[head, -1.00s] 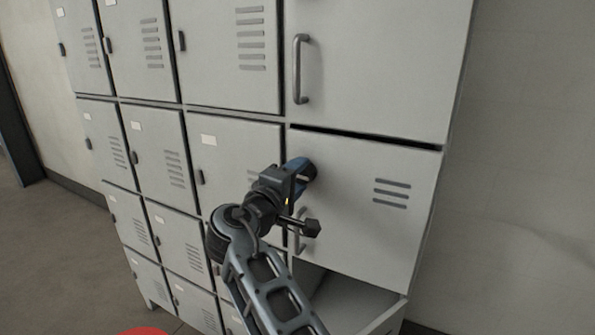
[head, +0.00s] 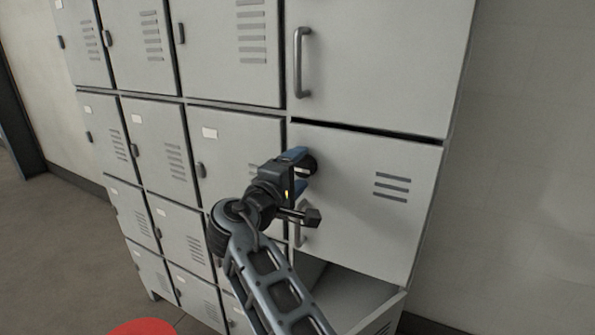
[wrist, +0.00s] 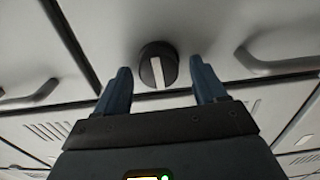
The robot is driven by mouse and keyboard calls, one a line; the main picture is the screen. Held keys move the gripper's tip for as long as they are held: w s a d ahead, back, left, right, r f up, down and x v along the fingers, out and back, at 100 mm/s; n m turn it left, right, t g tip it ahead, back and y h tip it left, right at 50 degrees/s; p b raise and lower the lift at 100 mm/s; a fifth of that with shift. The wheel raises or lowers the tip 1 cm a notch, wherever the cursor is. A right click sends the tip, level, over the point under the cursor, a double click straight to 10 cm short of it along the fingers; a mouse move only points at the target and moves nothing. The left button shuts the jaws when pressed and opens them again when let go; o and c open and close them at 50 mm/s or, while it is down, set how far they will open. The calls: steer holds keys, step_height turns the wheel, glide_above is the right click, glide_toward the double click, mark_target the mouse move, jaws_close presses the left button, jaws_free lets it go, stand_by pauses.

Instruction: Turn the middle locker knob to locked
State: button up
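The middle locker knob (head: 308,165) is a dark round knob near the upper left of the middle door (head: 345,200) in the right column. In the wrist view the knob (wrist: 158,66) shows a pale bar across its face, running nearly upright in the picture. My gripper (head: 302,171) is open in front of it. In the wrist view the blue fingers of my gripper (wrist: 161,66) stand apart on either side of the knob, with gaps and no visible contact. In the head view my gripper partly hides the knob.
A door handle (head: 302,235) sits just below my gripper, partly hidden by it. The upper door has a long handle (head: 302,62). An open compartment (head: 345,296) lies below the middle door. Smaller lockers fill the left; open floor (head: 60,235) lies left.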

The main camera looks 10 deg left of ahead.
steer(key=b+v, duration=0.1)
steer(key=v, duration=0.6)
steer(key=shift+s, duration=0.35)
steer(key=shift+a, duration=0.1)
